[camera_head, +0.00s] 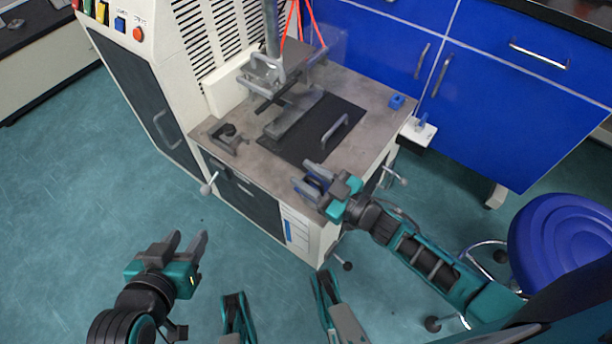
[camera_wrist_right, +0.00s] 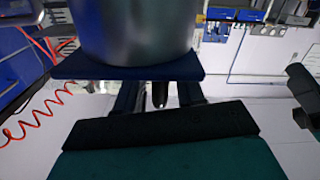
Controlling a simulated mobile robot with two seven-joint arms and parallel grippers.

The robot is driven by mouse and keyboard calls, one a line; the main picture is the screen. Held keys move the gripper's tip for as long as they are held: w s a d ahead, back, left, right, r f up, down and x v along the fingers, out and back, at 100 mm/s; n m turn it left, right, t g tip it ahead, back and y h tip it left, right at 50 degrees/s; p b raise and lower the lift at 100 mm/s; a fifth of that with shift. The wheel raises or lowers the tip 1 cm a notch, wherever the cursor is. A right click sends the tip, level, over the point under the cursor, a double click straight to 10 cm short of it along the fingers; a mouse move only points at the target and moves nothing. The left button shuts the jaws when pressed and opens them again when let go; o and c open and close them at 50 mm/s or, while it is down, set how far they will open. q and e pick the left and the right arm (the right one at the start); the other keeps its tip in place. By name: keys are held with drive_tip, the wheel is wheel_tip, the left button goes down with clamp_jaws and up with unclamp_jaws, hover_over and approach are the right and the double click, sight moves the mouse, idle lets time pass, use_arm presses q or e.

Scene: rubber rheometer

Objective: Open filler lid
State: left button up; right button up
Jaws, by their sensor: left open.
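A dark flat plate (camera_head: 300,145) lies on the grey top of the machine, with a grey bar handle (camera_head: 335,131) on it. I cannot tell for sure whether this plate is the filler lid. My right gripper (camera_head: 308,184) is at the front right edge of the machine top, in front of the plate and apart from the handle. Its fingers look spread, with something blue between them. The right wrist view has a large grey-blue rounded body (camera_wrist_right: 135,30) close to the camera above a blue plate (camera_wrist_right: 130,67). My left gripper (camera_head: 188,248) is open and empty over the floor.
A press fixture (camera_head: 268,82) stands at the back of the machine top. A small dark clamp-like part (camera_head: 228,138) sits at its left edge, and a small blue block (camera_head: 397,101) at its right. A lever (camera_head: 208,185) sticks out in front. A blue stool (camera_head: 565,235) stands at right.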

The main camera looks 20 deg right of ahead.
drive_tip(key=shift+w+a, duration=0.25)
drive_tip(key=shift+w, duration=0.05)
drive_tip(key=shift+c, duration=0.3)
clamp_jaws()
drive_tip(key=shift+d, duration=0.1)
